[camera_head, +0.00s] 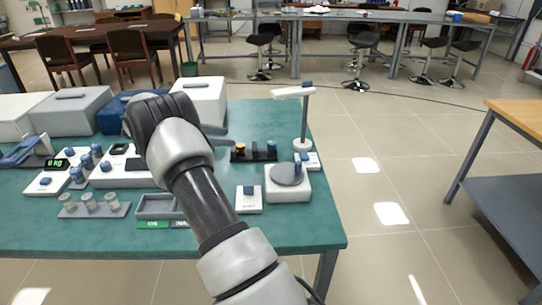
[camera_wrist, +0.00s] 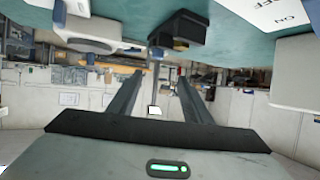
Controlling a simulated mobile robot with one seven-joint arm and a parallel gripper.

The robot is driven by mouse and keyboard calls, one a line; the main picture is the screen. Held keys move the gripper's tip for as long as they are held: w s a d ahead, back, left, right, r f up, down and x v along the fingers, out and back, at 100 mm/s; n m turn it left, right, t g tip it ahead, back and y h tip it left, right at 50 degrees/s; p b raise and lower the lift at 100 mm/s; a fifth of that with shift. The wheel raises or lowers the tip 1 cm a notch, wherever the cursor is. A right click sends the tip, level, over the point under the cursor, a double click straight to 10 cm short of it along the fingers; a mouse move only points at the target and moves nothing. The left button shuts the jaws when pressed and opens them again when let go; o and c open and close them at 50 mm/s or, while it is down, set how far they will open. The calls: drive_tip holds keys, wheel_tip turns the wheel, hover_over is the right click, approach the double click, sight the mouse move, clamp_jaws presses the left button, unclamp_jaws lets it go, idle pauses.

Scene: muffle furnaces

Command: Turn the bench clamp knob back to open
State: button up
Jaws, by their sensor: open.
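My gripper (camera_wrist: 159,74) is open in the wrist view, its two long grey fingers apart with nothing between them. In the head view my arm covers most of it. A black fixture (camera_wrist: 177,28) with a dull yellow, knob-like part (camera_wrist: 181,44) is just beyond the fingertips in the wrist view, apart from them. In the head view a low black fixture (camera_head: 263,156) with a yellow-topped part (camera_head: 241,147) stands right of my wrist on the green bench (camera_head: 315,222). I cannot tell for sure that this is the bench clamp knob, nor how far it is turned.
A white device with a grey disc (camera_head: 287,174) and a stand with a white head (camera_head: 293,91) are at the bench's right. A small white box with a blue knob (camera_head: 248,199) sits in front. Boxes, instruments and a grey tray (camera_head: 157,205) crowd the left. Open floor lies right.

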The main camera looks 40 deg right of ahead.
sight(271, 143)
drive_tip(key=b+x, duration=0.3)
drive_tip(key=x, duration=1.4)
drive_tip(key=shift+s, duration=0.2)
drive_tip(key=shift+c, duration=0.4)
drive_tip(key=c, duration=1)
drive_tip(key=shift+s+r+n+t+p, duration=0.15)
drive_tip(key=shift+r+n+t+p, duration=0.3)
drive_tip(key=shift+p, duration=0.35)
drive_tip(key=shift+s+n+t+h+p, duration=0.1)
drive_tip(key=shift+n+t+h+p, duration=0.2)
drive_tip(key=shift+n+t+p, duration=0.2)
drive_tip(key=shift+s+f+n+t+p, duration=0.15)
drive_tip(key=shift+n+t+p, duration=0.2)
drive_tip(key=shift+n+t, duration=0.5)
drive_tip(key=shift+w+f+n+t+p, duration=0.1)
drive_tip(key=shift+f+n+t+p, duration=0.15)
drive_tip(key=shift+n+t, duration=0.5)
drive_tip(key=o, duration=1.1)
